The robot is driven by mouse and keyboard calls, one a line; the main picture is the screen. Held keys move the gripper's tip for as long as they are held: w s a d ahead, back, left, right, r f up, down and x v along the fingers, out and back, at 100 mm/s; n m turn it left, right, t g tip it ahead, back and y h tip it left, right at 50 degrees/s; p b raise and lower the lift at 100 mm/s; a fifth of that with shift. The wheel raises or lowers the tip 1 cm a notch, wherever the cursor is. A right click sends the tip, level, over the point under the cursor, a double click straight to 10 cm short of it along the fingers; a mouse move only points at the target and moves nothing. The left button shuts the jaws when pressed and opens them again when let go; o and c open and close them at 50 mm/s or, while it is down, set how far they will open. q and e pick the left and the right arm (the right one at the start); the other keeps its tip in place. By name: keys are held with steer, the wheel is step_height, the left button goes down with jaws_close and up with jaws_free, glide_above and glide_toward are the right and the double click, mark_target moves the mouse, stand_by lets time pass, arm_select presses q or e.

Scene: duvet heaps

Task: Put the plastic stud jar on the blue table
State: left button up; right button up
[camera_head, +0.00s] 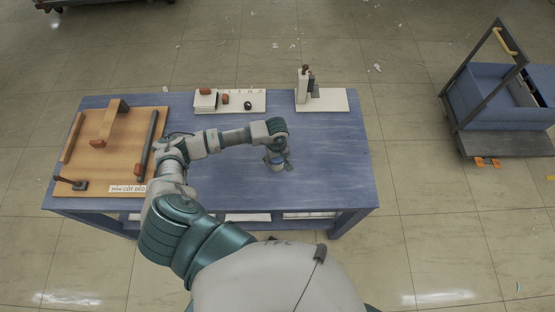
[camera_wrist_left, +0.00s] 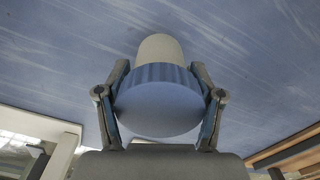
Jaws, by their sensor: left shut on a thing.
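The plastic stud jar (camera_wrist_left: 160,95) has a blue ribbed lid and a pale body, and sits between the fingers of my left gripper (camera_wrist_left: 160,100). In the head view my left gripper (camera_head: 277,165) is low over the middle right of the blue table (camera_head: 330,165), pointing down. It is shut on the jar, which is mostly hidden there by the gripper. The wrist view shows the jar's pale end towards the blue tabletop; I cannot tell whether it touches. My right gripper is not in view.
A wooden board (camera_head: 125,130) with tools covers the table's left end. Two white trays, one with small items (camera_head: 255,103) and one with upright blocks (camera_head: 335,100), stand along the far edge. A blue cart (camera_head: 500,95) stands on the floor to the right. The tabletop around the gripper is clear.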

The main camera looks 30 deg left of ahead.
arm_select(q)
steer(key=shift+w+a, duration=0.1)
steer(key=shift+w, duration=0.2)
steer(key=shift+w+a+f, duration=0.1)
steer(key=shift+w+f, duration=0.1)
steer(key=shift+f, duration=0.05)
steer(key=shift+f+p, duration=0.5)
steer(key=shift+f, duration=1.1)
steer(key=o, duration=1.3)
steer(key=shift+o, duration=0.2)
